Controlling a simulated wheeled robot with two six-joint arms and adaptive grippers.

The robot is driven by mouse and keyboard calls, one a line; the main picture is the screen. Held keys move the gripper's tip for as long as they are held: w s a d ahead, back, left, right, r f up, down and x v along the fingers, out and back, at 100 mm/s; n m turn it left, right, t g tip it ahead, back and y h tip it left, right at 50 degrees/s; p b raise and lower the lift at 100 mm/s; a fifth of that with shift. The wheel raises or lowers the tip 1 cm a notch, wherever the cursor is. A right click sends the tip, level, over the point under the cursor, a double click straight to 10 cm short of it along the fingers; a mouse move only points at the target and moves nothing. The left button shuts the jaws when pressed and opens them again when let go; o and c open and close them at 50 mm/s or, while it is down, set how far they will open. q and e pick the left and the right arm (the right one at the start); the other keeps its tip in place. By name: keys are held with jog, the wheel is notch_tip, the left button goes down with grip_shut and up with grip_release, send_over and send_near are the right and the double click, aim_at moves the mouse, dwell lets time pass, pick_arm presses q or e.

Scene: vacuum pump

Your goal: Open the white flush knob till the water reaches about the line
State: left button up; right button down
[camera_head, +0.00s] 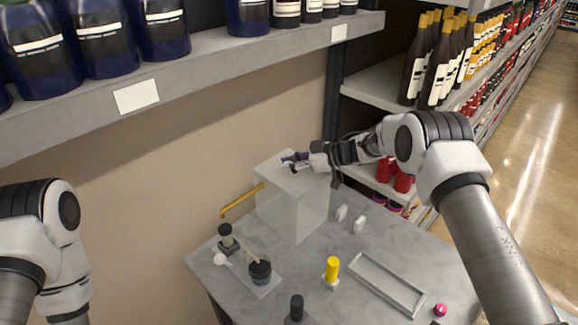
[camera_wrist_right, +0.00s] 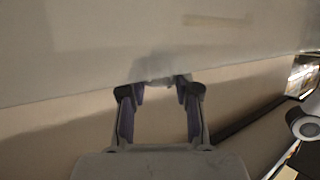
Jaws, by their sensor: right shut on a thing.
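A translucent pale tank (camera_head: 292,208) stands at the back of the grey table. My right gripper (camera_head: 290,162) is at the tank's upper part, its arm reaching in from the right. In the right wrist view my right gripper (camera_wrist_right: 158,88) has its two fingers on either side of a small pale piece, which looks like the white flush knob (camera_wrist_right: 158,74). The fingers are shut on it, and they partly hide it. I cannot make out the water level or a clear level line in the tank. Only my left arm shows at the left edge; its gripper is out of view.
A yellow pipe (camera_head: 241,201) sticks out left of the tank. A black-capped pump assembly (camera_head: 260,271) is at front left. A yellow cylinder (camera_head: 332,270), an empty grey tray (camera_head: 387,284) and a pink knob (camera_head: 440,309) are at front right. A bottle shelf (camera_head: 225,58) hangs above.

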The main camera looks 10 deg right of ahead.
jog(key=shift+n+y, duration=0.3)
jog(key=c, duration=0.8)
grip_release()
jog(key=shift+a+g, duration=0.15)
jog(key=shift+g, duration=0.15)
jog(key=v, duration=1.2)
